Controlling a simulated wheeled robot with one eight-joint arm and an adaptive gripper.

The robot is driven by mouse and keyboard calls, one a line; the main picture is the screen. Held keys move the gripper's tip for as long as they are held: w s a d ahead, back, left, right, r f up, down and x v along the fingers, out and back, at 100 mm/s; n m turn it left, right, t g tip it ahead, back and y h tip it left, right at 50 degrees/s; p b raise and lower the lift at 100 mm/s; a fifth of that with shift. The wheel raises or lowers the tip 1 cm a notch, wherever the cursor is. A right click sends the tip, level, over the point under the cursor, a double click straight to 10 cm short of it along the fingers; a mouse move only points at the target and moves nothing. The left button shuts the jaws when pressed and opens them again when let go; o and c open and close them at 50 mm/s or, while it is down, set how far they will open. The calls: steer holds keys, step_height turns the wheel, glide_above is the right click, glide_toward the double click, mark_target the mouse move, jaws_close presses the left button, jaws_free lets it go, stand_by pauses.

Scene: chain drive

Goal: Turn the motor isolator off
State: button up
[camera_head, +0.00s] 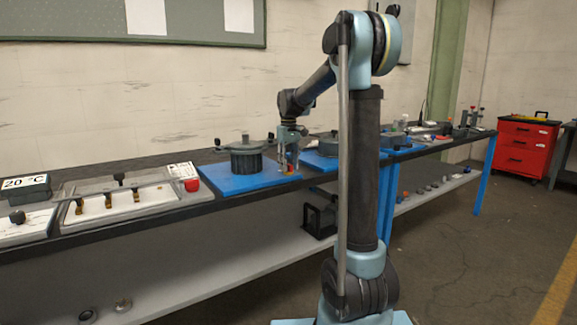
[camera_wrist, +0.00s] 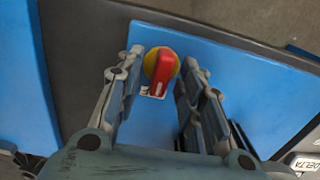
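The motor isolator shows in the wrist view as a red handle (camera_wrist: 163,70) on a round yellow plate (camera_wrist: 152,60), with a small white label below it. The handle lies nearly upright in the picture, leaning slightly. My gripper (camera_wrist: 161,58) is open, with one finger on each side of the isolator and a visible gap on both sides. Whether the fingertips are down at the handle's height is hard to tell. In the head view my gripper (camera_head: 289,163) points down over the right part of a blue board (camera_head: 230,185); the isolator there is tiny and mostly hidden.
A dark round pot-like device (camera_head: 246,160) stands just left of my gripper on the blue board. A panel with a red button (camera_head: 191,185) lies further left on the bench. More devices stand to the right, partly behind my arm. A red tool cabinet (camera_head: 525,146) stands far right.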

mark_target(289, 164)
step_height(289, 164, up, 12)
stand_by(0.6)
steer(key=shift+w+f, duration=0.1)
steer(key=s+d+f+m+t, duration=0.1)
steer(key=s+d+f, duration=0.3)
steer(key=s, duration=0.6)
steer(key=s+d+f+m, duration=0.2)
steer(key=s+d+f, duration=0.1)
steer(key=s+f, duration=0.55)
steer(key=s+d+f+m+t, duration=0.1)
steer(key=s+d+f, duration=0.25)
steer(key=s, duration=0.85)
steer(key=s+d+f+m, duration=0.1)
steer(key=s+f+m, duration=0.1)
steer(key=s+f, duration=0.7)
step_height(289, 164, down, 3)
steer(key=shift+d+f, duration=0.15)
steer(key=shift+d, duration=0.05)
steer(key=shift+w+f, duration=0.2)
steer(key=shift+w, duration=0.3)
